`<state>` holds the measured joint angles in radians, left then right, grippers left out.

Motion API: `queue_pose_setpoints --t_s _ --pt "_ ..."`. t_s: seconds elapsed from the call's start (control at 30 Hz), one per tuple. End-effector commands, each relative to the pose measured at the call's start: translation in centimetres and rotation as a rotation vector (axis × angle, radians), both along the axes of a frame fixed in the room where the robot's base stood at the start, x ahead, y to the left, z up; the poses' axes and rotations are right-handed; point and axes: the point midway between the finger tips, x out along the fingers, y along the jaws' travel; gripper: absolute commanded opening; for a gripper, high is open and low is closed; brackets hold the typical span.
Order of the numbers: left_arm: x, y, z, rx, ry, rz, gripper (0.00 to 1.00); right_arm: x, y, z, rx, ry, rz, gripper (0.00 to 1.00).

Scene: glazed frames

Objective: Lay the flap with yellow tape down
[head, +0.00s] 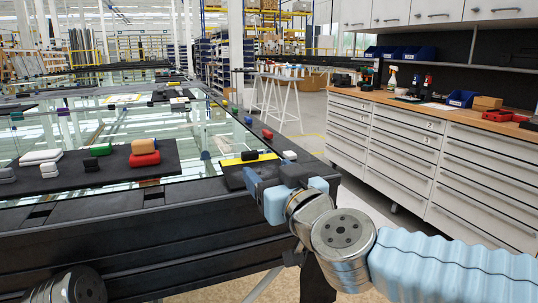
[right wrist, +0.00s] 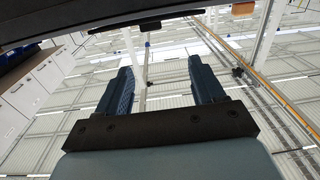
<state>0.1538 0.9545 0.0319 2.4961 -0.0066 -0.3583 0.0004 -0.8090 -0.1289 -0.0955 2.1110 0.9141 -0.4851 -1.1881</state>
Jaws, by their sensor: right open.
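A bright yellow tape strip (head: 233,161) lies along a dark flap or pad at the near right corner of the glass-topped table. A dark block (head: 249,155) sits on the strip. My right gripper (head: 262,176) is at this corner, just in front of the tape, and hides part of the dark surface. In the right wrist view, the two blue fingers (right wrist: 160,66) stand apart with nothing between them. That view mostly shows the ceiling, with a dark slab-like edge (right wrist: 130,20) across the top. I cannot tell how far the flap is raised. My left gripper is out of view.
A white block (head: 289,156) and a red block (head: 267,134) are near the tape. A dark mat (head: 100,178) on the left bears several coloured blocks. A drawer cabinet (head: 400,150) stands on the right, with open floor between it and the table.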

Motion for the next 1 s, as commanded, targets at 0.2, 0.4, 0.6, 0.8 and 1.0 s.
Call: queue_pose_setpoints --t_s 0.2,0.4,0.6,0.8,1.0 --pt "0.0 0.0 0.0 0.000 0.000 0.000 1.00 1.4 -0.3 -1.1 0.023 0.033 -0.037 0.68" --pt "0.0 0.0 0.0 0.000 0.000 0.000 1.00 5.5 1.1 -1.2 0.018 0.031 -0.036 0.68" --pt "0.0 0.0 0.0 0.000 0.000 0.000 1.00 9.8 2.4 -1.1 0.020 0.029 -0.036 0.68" --pt "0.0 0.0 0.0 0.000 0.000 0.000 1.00 12.4 3.3 -1.1 0.021 0.030 -0.036 0.68" --pt "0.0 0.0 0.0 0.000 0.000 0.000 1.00 13.1 3.5 -1.0 0.022 0.029 -0.034 0.68"
